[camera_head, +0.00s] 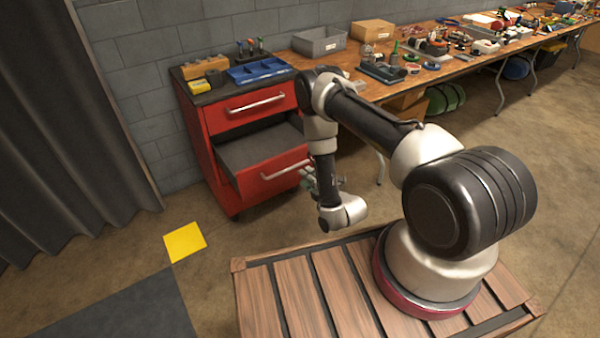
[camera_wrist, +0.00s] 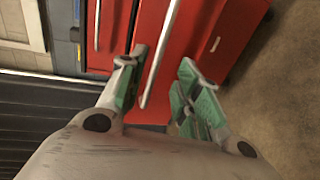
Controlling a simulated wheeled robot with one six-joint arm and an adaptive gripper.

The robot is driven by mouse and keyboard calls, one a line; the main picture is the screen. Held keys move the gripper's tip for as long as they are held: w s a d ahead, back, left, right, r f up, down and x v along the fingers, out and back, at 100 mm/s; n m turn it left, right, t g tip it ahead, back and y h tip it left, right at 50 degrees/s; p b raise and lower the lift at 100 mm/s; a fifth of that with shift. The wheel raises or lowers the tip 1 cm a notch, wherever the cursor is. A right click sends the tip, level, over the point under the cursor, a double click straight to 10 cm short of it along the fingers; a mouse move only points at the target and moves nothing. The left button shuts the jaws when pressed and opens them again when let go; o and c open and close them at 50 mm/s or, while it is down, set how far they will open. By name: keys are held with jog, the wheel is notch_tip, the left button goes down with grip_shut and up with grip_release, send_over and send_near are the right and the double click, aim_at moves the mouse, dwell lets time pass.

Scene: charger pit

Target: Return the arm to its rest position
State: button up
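My arm is bent, with its forearm hanging down in front of a red tool cabinet (camera_head: 203,135). My gripper (camera_head: 312,182) is partly hidden behind my wrist in the head view, close to the right end of the lower drawer's handle. In the wrist view, my gripper (camera_wrist: 162,65) has its green-padded fingers spread apart. The silver drawer handle (camera_wrist: 158,58) shows between and beyond them; nothing is seen clamped. The lower drawer (camera_head: 262,158) is pulled out and its visible inside looks empty. The upper drawer (camera_head: 255,106) is shut.
A blue tray (camera_head: 258,71) and a yellow box (camera_head: 200,86) lie on the cabinet top. A long workbench (camera_head: 455,70) full of tools runs along the wall. A yellow floor square (camera_head: 184,242) lies left. The floor between cabinet and my slatted deck is clear.

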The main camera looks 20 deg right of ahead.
jog(key=shift+v, duration=0.95)
